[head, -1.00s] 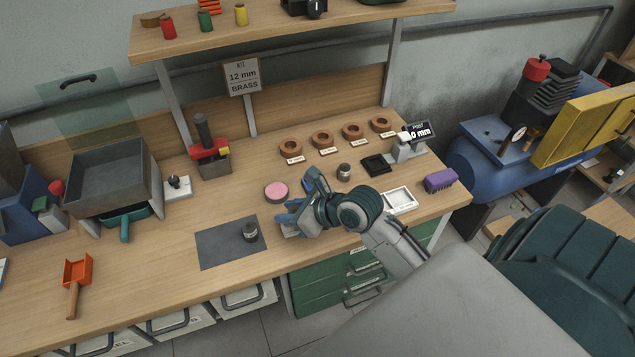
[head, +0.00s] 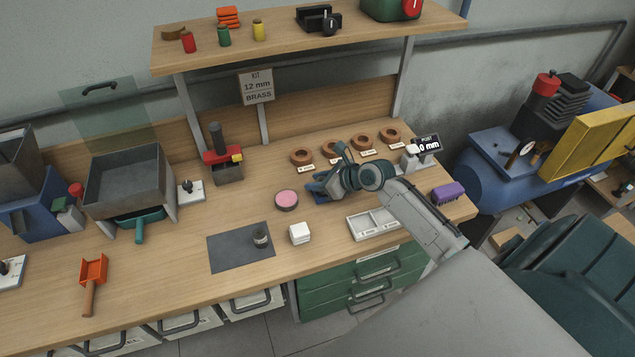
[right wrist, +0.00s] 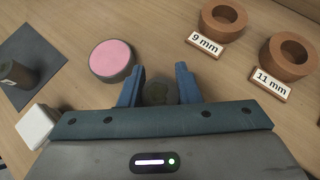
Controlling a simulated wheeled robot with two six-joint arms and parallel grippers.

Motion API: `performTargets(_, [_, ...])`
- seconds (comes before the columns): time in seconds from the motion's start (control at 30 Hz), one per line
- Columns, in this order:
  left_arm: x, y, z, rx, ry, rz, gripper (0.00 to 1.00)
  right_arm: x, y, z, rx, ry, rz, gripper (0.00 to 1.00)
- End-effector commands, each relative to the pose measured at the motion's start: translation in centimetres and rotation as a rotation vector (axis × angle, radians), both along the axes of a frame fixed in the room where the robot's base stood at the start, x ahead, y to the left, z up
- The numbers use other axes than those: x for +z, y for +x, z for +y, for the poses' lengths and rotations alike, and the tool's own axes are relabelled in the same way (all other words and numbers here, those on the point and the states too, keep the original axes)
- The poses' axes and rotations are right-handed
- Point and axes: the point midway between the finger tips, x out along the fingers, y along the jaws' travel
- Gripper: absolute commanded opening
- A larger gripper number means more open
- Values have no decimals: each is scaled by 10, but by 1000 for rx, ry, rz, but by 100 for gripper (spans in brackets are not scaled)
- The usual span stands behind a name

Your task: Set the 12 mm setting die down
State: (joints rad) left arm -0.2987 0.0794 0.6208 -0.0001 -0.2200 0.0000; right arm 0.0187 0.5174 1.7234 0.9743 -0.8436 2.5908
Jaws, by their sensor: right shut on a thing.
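My right gripper (head: 320,188) is low over the bench, right of the pink-topped round pad (head: 286,200) and in front of the wooden rings. In the right wrist view its blue fingers (right wrist: 159,88) are shut on a dark round piece (right wrist: 160,93), which I take as the 12 mm setting die. No size mark on it is readable. I cannot tell whether it touches the bench. The head view hides it behind the gripper. My left gripper is not in view.
A grey mat (head: 228,254) carries a dark grey cylinder (head: 261,238). A white block (head: 299,233) and a white compartment tray (head: 363,232) stand at the front. Wooden rings (head: 302,157) with size labels, including 9 mm (right wrist: 205,45) and 11 mm (right wrist: 271,84), line the back.

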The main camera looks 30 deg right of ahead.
Motion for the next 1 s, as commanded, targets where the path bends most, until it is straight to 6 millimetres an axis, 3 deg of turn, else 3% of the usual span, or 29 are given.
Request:
performTargets(0.13, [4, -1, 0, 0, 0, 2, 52, -12, 0, 1, -1, 2, -1, 0])
performTargets(0.47, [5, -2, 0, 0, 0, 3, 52, -15, 0, 1, 0, 1, -2, 0])
performTargets(0.5, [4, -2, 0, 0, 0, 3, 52, -16, 0, 0, 0, 0, -1, 34])
performTargets(0.6, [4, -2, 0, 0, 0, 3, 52, -16, 0, 0, 0, 0, -1, 52])
performTargets(1.0, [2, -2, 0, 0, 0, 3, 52, -11, -4, -3, 0, -2, -1, 52])
